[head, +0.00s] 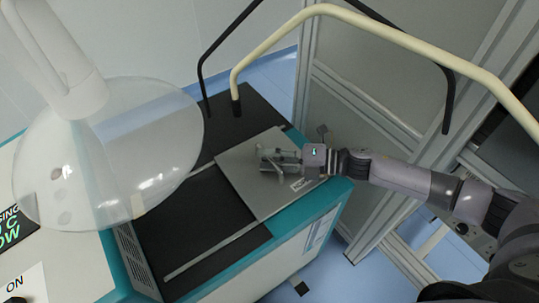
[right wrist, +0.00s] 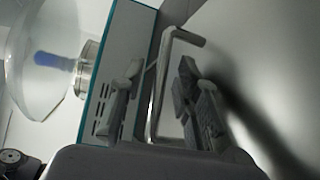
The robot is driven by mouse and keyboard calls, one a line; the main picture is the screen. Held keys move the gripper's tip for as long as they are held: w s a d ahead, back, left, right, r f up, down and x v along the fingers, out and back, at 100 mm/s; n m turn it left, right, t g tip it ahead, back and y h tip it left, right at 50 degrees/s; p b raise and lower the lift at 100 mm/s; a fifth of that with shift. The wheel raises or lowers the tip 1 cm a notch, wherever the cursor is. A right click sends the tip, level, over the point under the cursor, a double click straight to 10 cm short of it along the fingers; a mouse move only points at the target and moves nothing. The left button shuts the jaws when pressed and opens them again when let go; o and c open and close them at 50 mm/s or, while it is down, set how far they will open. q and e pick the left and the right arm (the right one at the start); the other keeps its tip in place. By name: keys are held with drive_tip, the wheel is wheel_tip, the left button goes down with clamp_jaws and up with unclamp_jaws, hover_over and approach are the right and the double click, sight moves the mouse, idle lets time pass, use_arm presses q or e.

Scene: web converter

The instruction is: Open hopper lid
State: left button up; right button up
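A flat grey metal lid (head: 255,197) lies closed on top of the teal-edged machine in the head view. My right gripper (head: 268,160) is over this lid, its fingers pointing left. In the right wrist view, a bent metal handle (right wrist: 158,88) shows between the two spread fingers of my right gripper (right wrist: 160,75). The fingers look apart from the handle, with gaps on both sides. Whether the handle is fixed to the grey lid is hard to tell in the head view. My left gripper is not in view.
A large clear dome (head: 150,150) on a white neck hangs at the left; it also shows in the right wrist view (right wrist: 40,70). A cream tube rail (head: 390,32) and a black rail (head: 202,62) arch behind. Black surface (head: 185,225) lies left of the lid.

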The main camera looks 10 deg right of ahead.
drive_tip(key=shift+c, duration=0.4)
clamp_jaws()
idle(0.6)
